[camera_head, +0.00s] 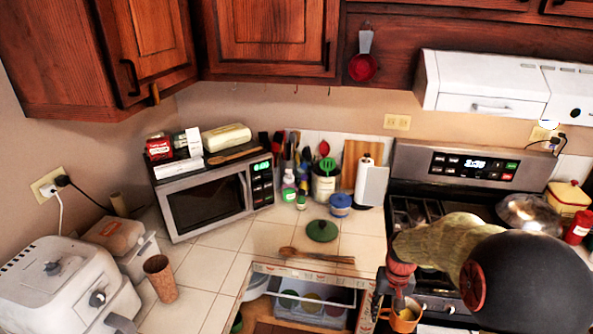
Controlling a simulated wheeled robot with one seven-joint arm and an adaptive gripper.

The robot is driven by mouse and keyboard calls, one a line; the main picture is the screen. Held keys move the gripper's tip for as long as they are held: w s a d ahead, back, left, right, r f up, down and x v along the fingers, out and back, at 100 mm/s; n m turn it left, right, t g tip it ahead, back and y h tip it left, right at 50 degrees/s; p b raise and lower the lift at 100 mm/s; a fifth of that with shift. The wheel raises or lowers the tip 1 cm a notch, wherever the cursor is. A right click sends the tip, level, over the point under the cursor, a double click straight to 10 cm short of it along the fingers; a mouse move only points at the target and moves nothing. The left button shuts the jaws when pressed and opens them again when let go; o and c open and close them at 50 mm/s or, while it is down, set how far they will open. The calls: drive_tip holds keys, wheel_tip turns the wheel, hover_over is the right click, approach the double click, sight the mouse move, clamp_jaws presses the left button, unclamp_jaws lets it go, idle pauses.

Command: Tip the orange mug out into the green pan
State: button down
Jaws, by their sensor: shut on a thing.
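The orange mug (403,321) is at the bottom right, in front of the stove, and is cut by the lower picture edge. My gripper (401,303) is shut on the mug from above; its fingers are small and partly hidden. The mug's opening faces up, and its contents cannot be made out. A round green thing with a small knob, like a lid (322,231), lies on the tiled counter left of the stove. I cannot make out a green pan for certain. My arm hides much of the stove top.
A wooden spoon (316,256) lies at the counter's front edge, above an open drawer (303,312) with several containers. A microwave (216,198), a utensil holder (324,185) and a blue jar (340,205) stand behind. A metal pan or lid (528,214) sits on the stove's right.

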drive_tip(key=w+a+f+n+b, duration=0.1)
drive_tip(key=a+f+b, duration=0.3)
drive_tip(key=f, duration=0.6)
drive_tip(key=w+a, duration=0.1)
drive_tip(key=a, duration=0.1)
drive_tip(key=shift+a+f, duration=0.15)
drive_tip(key=shift+a, duration=0.25)
